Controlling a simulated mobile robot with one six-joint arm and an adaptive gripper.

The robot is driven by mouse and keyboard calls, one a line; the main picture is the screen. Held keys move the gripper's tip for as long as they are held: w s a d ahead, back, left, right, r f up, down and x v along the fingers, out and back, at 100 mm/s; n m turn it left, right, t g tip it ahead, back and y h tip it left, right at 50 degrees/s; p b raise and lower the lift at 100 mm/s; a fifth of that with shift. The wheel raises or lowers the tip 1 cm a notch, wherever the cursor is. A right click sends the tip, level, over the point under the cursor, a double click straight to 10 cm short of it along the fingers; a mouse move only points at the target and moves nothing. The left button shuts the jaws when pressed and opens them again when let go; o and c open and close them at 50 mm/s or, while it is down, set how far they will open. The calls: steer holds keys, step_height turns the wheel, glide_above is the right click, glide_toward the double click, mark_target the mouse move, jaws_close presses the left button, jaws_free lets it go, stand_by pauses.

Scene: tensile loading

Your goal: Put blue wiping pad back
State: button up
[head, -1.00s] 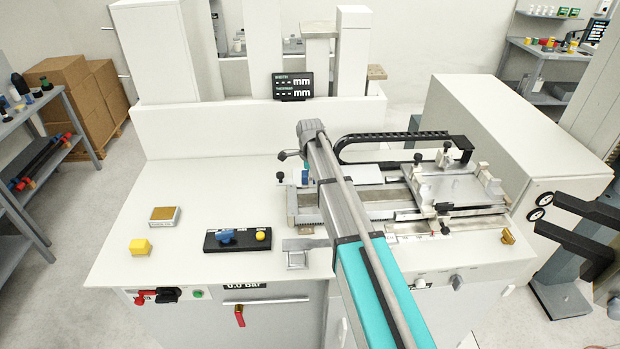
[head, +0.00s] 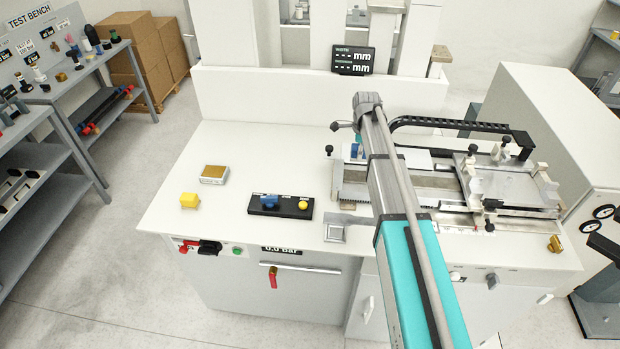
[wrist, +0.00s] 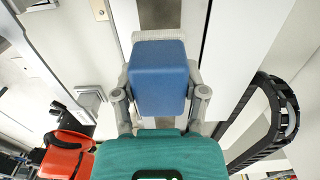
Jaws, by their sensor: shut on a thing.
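The blue wiping pad (wrist: 160,78) fills the middle of the wrist view, with a pale ridged strip along its far end. My gripper (wrist: 160,98) is shut on it, one grey finger on each side. In the head view only a small blue part of the pad (head: 354,151) shows left of my arm, over the machine's bed. My gripper's fingers are mostly hidden there behind the arm. Whether the pad touches the surface below cannot be told.
A black cable chain (head: 450,124) curves behind the bed. The left bench top is mostly clear.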

steer(key=shift+f+b, duration=2.55)
steer(key=shift+f, duration=0.15)
steer(key=shift+d, duration=0.1)
